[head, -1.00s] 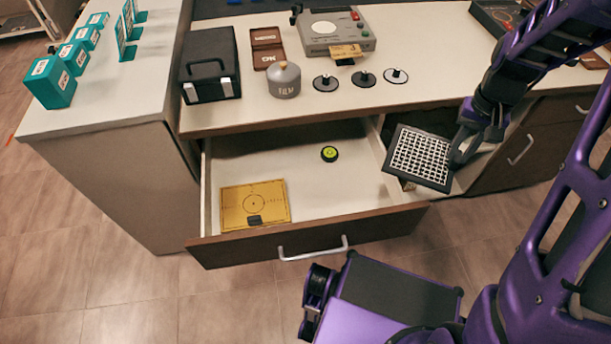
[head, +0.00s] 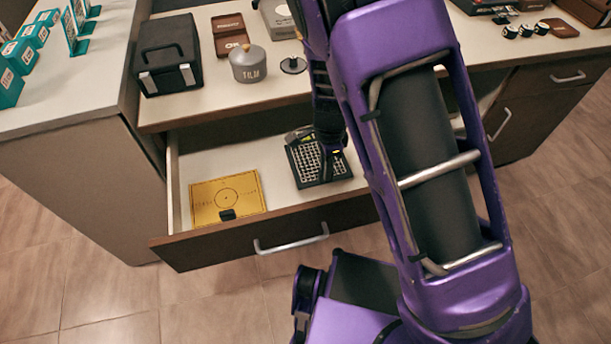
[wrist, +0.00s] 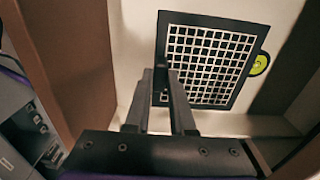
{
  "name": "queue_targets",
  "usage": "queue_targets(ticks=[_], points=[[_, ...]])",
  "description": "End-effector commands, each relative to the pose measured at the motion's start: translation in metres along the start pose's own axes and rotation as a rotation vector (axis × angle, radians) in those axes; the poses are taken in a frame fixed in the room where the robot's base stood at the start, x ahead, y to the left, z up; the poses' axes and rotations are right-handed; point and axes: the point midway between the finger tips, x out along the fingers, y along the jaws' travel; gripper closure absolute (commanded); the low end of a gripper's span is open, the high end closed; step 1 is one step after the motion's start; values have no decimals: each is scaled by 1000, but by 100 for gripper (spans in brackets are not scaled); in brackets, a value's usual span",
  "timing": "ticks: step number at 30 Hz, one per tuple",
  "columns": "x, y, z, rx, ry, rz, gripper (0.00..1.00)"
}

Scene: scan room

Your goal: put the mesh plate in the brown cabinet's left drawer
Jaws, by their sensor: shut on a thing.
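The mesh plate (head: 310,165), a black-framed square with a pale grid, is over the open left drawer (head: 215,165) of the brown cabinet. In the wrist view the mesh plate (wrist: 207,62) is held near one edge by my gripper (wrist: 166,88), with the pale drawer floor around it. My gripper (head: 328,148) is shut on the plate and is partly hidden by my arm in the head view. I cannot tell whether the plate touches the drawer floor.
A yellow plate (head: 225,196) with a circle mark lies at the drawer's left. A round yellow-green item (wrist: 260,64) is beside the mesh plate. My arm hides the drawer's right side.

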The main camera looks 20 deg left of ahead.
Motion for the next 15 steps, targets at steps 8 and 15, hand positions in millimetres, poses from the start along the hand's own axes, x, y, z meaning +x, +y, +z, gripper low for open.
queue_targets(ticks=[8, 15], points=[[31, 0, 0, -1, 0, -1, 100], [63, 0, -1, -1, 0, 0, 100]])
